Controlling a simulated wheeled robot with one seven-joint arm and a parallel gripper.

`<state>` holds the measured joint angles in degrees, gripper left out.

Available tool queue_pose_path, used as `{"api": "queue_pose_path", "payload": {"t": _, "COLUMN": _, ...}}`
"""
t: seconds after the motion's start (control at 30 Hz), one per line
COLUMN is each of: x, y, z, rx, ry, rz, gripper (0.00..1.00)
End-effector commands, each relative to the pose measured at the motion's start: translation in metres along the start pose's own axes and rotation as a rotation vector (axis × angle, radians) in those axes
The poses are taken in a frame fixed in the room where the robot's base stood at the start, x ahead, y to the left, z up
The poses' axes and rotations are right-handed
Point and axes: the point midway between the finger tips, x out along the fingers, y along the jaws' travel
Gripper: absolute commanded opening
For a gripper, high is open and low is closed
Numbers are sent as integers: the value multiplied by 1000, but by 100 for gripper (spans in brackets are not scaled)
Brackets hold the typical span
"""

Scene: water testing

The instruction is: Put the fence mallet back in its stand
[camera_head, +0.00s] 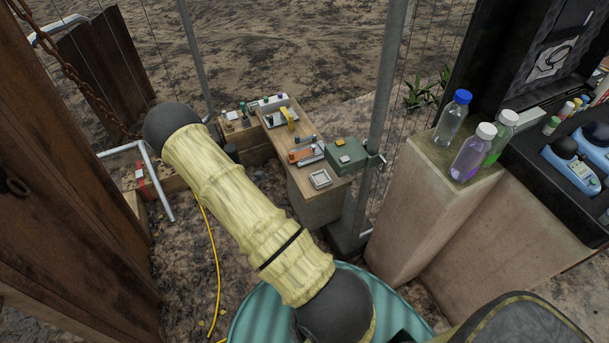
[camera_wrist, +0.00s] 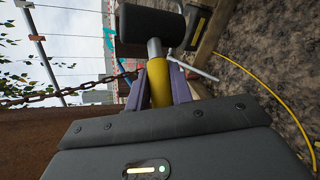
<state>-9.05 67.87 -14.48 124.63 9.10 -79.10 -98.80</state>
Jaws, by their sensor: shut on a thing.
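The fence mallet has a black cylindrical head (camera_wrist: 151,23) and a yellow handle (camera_wrist: 159,88) with a short grey metal neck between them. My gripper (camera_wrist: 159,76) is shut on the yellow handle in the wrist view, one purple finger on each side. The head sticks out beyond the fingertips. In the head view my arm crosses the middle, and I cannot make out the gripper or the held mallet there. I cannot pick out the mallet's stand for certain in either view.
A wooden bench (camera_head: 312,184) with small instruments stands beside a metal fence post (camera_head: 388,85). Bottles (camera_head: 473,152) stand on a stone block (camera_head: 408,215) at right. A rusty wall (camera_head: 70,180) is at left. A yellow cable (camera_head: 216,255) lies on the ground. A chain (camera_wrist: 60,97) hangs nearby.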

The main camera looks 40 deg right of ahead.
Motion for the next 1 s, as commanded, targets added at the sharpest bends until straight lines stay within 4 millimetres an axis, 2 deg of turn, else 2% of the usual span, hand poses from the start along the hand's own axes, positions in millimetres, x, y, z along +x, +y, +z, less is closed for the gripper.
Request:
{"api": "queue_pose_path", "payload": {"t": 0.03, "x": 12, "y": -18, "z": 9, "rx": 18, "ry": -45, "rz": -12, "gripper": 0}}
{"api": "queue_pose_path", "payload": {"t": 0.4, "x": 49, "y": -97, "z": 88, "rx": 138, "ry": -346, "rz": -152, "gripper": 0}}
{"api": "queue_pose_path", "payload": {"t": 0.7, "x": 60, "y": -166, "z": 144, "rx": 231, "ry": -582, "rz": -262, "gripper": 0}}
{"api": "queue_pose_path", "payload": {"t": 0.9, "x": 61, "y": -213, "z": 174, "rx": 288, "ry": -730, "rz": -331, "gripper": 0}}
{"api": "queue_pose_path", "payload": {"t": 1.0, "x": 59, "y": -229, "z": 186, "rx": 311, "ry": -787, "rz": -357, "gripper": 0}}
